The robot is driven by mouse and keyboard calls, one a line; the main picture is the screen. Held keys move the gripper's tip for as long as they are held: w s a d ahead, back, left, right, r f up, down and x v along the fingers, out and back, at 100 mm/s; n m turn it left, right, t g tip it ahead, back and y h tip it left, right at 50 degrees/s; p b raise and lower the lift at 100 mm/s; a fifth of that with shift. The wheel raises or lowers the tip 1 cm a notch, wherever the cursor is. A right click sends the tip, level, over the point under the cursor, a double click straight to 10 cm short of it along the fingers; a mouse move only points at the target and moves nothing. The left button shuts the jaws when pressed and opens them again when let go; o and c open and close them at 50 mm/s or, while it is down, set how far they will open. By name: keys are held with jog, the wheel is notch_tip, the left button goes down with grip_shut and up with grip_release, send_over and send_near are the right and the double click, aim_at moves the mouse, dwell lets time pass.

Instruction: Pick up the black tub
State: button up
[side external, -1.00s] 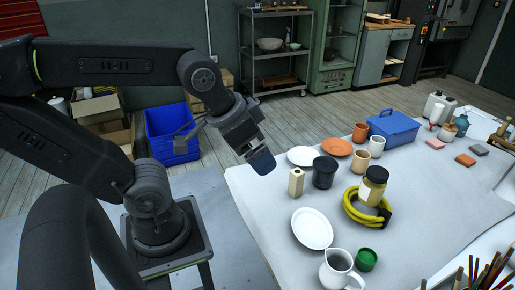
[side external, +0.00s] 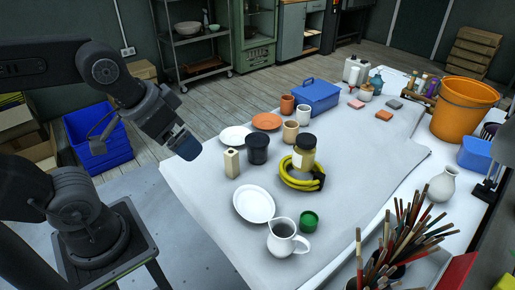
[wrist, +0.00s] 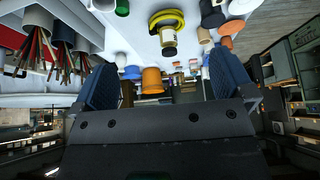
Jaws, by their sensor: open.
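The black tub (side external: 257,149) stands upright on the white-covered table, just right of a beige square bottle (side external: 232,162) and in front of a white plate (side external: 236,136). In the wrist view a dark shape at the top right looks like the black tub (wrist: 211,15). My gripper (side external: 187,148) hangs tilted over the table's left edge, left of the tub and apart from it. In the wrist view my gripper (wrist: 165,80) has its two blue fingers wide apart, with nothing between them.
A jar (side external: 304,152) stands with a yellow hose coil (side external: 299,176) around its base, right of the tub. Cups, a terracotta plate (side external: 267,121) and a blue toolbox (side external: 315,97) lie behind. A white oval plate (side external: 254,203) and a pitcher (side external: 287,239) are in front.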

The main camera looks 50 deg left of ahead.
dwell(0.3)
jog(key=n+g+y, duration=0.2)
jog(key=n+y, duration=0.1)
jog(key=n, duration=0.5)
send_over(257, 139)
jog(key=s+d, duration=0.4)
jog(key=s, duration=0.1)
notch_tip(257, 139, down, 13)
jog(key=shift+n, duration=0.5)
jog(key=x, duration=1)
jog(key=shift+w+a+f, duration=0.15)
jog(key=shift+w+f, duration=0.1)
jog(key=shift+w, duration=0.2)
jog(key=shift+x, duration=3.2)
jog(key=shift+s, duration=0.1)
jog(key=shift+c, duration=0.5)
